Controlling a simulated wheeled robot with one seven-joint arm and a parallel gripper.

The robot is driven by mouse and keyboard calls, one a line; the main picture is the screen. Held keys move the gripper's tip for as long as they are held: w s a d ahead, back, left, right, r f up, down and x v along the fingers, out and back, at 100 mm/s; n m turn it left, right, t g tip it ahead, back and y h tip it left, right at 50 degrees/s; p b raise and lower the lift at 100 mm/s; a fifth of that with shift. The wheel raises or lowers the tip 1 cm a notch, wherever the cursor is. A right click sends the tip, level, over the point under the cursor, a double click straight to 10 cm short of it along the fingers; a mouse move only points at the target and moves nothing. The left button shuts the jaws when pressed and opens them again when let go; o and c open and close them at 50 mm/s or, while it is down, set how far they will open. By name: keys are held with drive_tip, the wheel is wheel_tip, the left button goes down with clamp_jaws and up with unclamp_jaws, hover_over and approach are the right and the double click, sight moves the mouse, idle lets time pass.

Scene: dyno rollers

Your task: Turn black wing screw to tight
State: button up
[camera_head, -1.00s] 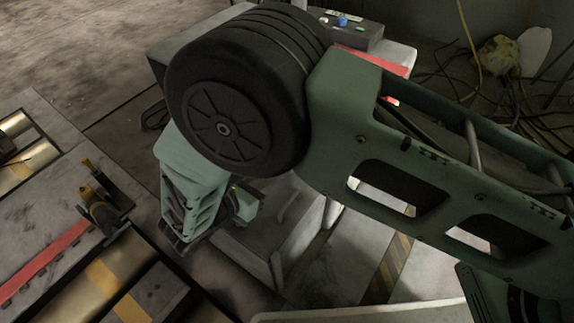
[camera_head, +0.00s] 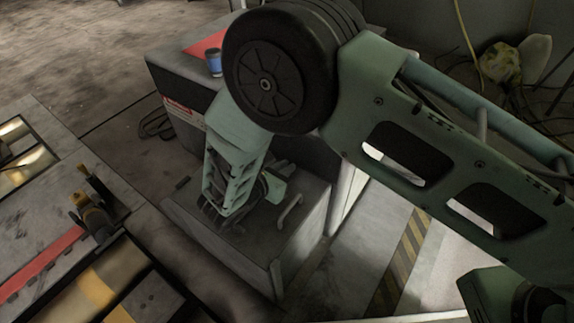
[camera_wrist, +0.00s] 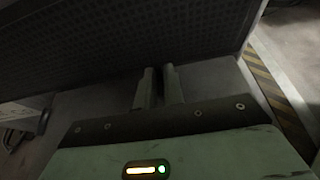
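I cannot make out the black wing screw in either view. My gripper shows in the wrist view (camera_wrist: 160,72) as two pale, parallel fingers. They are close together with a narrow gap between them, and their tips reach the lower edge of a dark, mesh-textured face (camera_wrist: 120,40). I cannot tell whether they touch it or hold anything. In the head view my forearm points down over the grey metal box (camera_head: 235,250), and the fingers there are too hidden to judge.
A handle (camera_head: 290,211) sits on the grey box. Behind it stands a dark cabinet (camera_head: 180,95) with a blue can (camera_head: 214,62) on top. At left are floor rollers (camera_head: 85,275) with a brass-coloured fitting (camera_head: 95,212). A striped floor strip (camera_head: 400,260) lies right of the box.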

clamp_jaws()
drive_tip(key=shift+m+h, duration=0.4)
drive_tip(key=shift+h, duration=0.1)
drive_tip(key=shift+w+a+m+g+h+p, duration=0.1)
drive_tip(key=shift+m+g+h+p, duration=0.25)
drive_tip(key=shift+m+g+h, duration=0.6)
drive_tip(key=m+g+h, duration=0.1)
drive_tip(key=g, duration=0.1)
drive_tip(key=m+g, duration=0.2)
drive_tip(key=shift+w+a+f+m+h+b, duration=0.1)
drive_tip(key=shift+w+f+m+h+b, duration=0.05)
drive_tip(key=shift+w+m+h+b, duration=0.15)
drive_tip(key=m+g+h+b, duration=0.1)
drive_tip(key=m+g+b, duration=0.1)
drive_tip(key=m+g, duration=0.1)
drive_tip(key=shift+w+f+m+g, duration=0.15)
drive_tip(key=shift+m+g, duration=0.1)
drive_tip(key=shift+g, duration=0.2)
drive_tip(key=shift+m+g+y+b, duration=0.25)
drive_tip(key=shift+m+g+b, duration=1.15)
drive_tip(key=shift+m+g, duration=0.6)
drive_tip(key=shift+r+g, duration=0.2)
drive_tip(key=shift+g, duration=0.1)
